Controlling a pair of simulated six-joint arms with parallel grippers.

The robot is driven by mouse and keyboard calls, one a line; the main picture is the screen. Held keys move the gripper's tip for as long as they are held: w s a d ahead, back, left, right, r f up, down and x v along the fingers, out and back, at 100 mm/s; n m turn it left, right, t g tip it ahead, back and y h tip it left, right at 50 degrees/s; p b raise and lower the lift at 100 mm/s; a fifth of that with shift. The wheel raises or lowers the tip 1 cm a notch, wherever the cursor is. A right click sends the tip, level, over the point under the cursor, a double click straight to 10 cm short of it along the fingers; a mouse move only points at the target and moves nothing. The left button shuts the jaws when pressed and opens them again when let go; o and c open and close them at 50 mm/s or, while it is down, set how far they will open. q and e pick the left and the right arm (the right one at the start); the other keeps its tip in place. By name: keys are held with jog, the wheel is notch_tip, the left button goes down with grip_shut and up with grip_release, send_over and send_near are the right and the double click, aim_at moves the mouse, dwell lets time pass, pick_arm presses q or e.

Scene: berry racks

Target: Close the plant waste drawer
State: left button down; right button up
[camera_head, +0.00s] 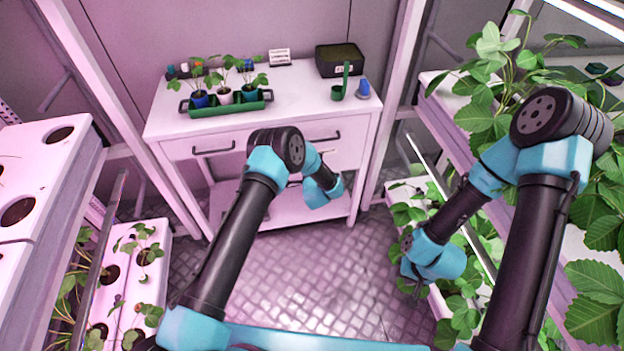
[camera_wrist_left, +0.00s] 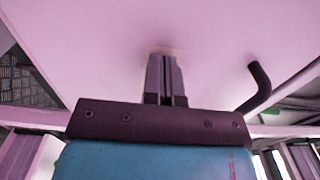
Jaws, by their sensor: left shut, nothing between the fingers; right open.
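A white cabinet (camera_head: 165,118) stands at the back with two drawer fronts side by side. The left drawer has a dark handle (camera_head: 213,151); the right drawer has another handle (camera_head: 322,139). No drawer label is readable, and I cannot tell how far either stands out. My left arm reaches to the cabinet front, below the right handle; its gripper is hidden in the head view. In the left wrist view my left gripper (camera_wrist_left: 164,72) is shut and empty, its tips at a pale flat panel (camera_wrist_left: 100,45), with a dark handle (camera_wrist_left: 258,85) to the right. My right gripper (camera_head: 408,284) is open among leaves.
A green planter tray (camera_head: 226,108) with potted plants, a dark bin (camera_head: 340,60), a green holder (camera_head: 338,92) and a blue object (camera_head: 363,88) stand on the cabinet top. Plant racks line both sides. The metal floor (camera_head: 300,260) between them is clear.

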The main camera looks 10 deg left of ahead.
pick_arm(q)
jog(key=v, duration=1.3)
jog(key=shift+s+d, duration=0.2)
jog(key=shift+d, duration=0.05)
jog(key=s+a+f+n+g+h, duration=0.4)
jog(key=s+a+n+g+h, duration=0.2)
jog(key=s+a+n+g, duration=0.3)
jog(key=s+a+r+n+g+h, duration=0.1)
jog(key=s+a+r+n+g, duration=0.1)
jog(key=s, duration=0.8)
jog(key=s+a+r+n+g+h, duration=0.1)
jog(key=s+a+n+g, duration=0.3)
jog(key=s, duration=0.7)
jog(key=shift+a+r+n+g+h, duration=0.35)
jog(key=shift+n+g+h, duration=0.35)
